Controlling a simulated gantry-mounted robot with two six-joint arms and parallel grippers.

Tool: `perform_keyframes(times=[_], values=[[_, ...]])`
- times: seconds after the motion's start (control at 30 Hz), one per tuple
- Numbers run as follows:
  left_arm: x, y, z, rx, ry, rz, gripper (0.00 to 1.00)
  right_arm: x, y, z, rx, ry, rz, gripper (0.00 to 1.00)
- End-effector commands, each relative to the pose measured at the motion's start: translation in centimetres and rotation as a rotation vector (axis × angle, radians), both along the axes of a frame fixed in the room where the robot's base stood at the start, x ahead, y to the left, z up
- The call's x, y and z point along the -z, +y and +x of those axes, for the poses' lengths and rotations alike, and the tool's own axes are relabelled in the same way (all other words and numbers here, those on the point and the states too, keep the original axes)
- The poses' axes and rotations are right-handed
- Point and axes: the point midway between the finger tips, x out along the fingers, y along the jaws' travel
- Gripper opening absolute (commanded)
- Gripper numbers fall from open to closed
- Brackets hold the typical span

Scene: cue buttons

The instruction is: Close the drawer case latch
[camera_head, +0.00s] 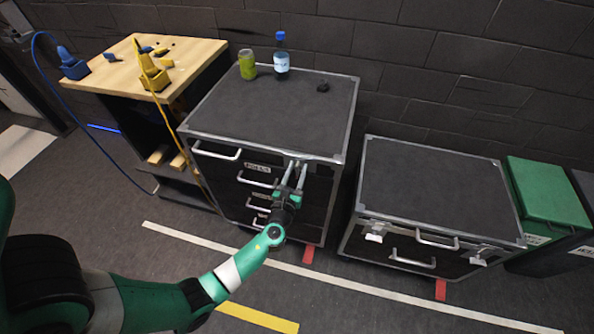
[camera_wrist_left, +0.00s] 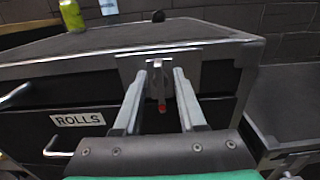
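The drawer case (camera_head: 270,110) is a black flight case with silver edges and several handled drawers. Its latch (camera_wrist_left: 160,75) is a silver plate at the front top edge, with a narrow lever hanging down to a red tip (camera_wrist_left: 162,107). My left gripper (camera_head: 297,165) is at the case front, right at the latch. In the left wrist view its fingers (camera_wrist_left: 166,72) are apart, one on each side of the lever. I cannot tell whether they touch it. The gripper partly hides the latch in the head view. My right gripper is in neither view.
A green can (camera_head: 247,64), a blue-capped bottle (camera_head: 282,58) and a small dark object (camera_head: 323,87) stand on the case. A lower case (camera_head: 435,185) and green bin (camera_head: 548,190) stand right. A wooden-topped bench (camera_head: 130,65) with tools stands left.

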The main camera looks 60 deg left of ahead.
Motion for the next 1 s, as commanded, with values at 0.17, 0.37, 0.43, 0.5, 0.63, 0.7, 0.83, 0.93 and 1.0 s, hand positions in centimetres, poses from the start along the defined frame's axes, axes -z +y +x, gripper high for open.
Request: perform_keyframes(times=[0.17, 0.37, 0.43, 0.5, 0.63, 0.7, 0.83, 0.93, 1.0], values=[[0.0, 0.0, 0.0, 0.0, 0.0, 0.0, 0.13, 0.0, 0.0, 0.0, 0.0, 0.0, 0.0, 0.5], [0.0, 0.0, 0.0, 0.0, 0.0, 0.0, 0.0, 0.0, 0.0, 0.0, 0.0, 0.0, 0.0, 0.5], [0.0, 0.0, 0.0, 0.0, 0.0, 0.0, 0.0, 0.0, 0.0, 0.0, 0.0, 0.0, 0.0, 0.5], [0.0, 0.0, 0.0, 0.0, -0.001, -0.001, 0.0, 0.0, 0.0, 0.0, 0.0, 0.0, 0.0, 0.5], [0.0, 0.0, 0.0, 0.0, -0.011, -0.008, 0.0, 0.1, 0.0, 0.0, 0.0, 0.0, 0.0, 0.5], [0.0, 0.0, 0.0, 0.0, -0.024, -0.018, 0.0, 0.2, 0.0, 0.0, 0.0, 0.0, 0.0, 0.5], [0.1, 0.0, -0.1, 0.0, -0.062, -0.051, 0.0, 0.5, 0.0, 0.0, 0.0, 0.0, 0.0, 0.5], [0.1, 0.0, -0.1, 0.0, -0.106, -0.088, 0.0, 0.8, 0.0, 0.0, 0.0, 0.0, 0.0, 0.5], [0.2, 0.0, -0.1, 0.0, -0.145, -0.119, 0.0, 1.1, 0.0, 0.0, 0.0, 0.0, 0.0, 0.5]])
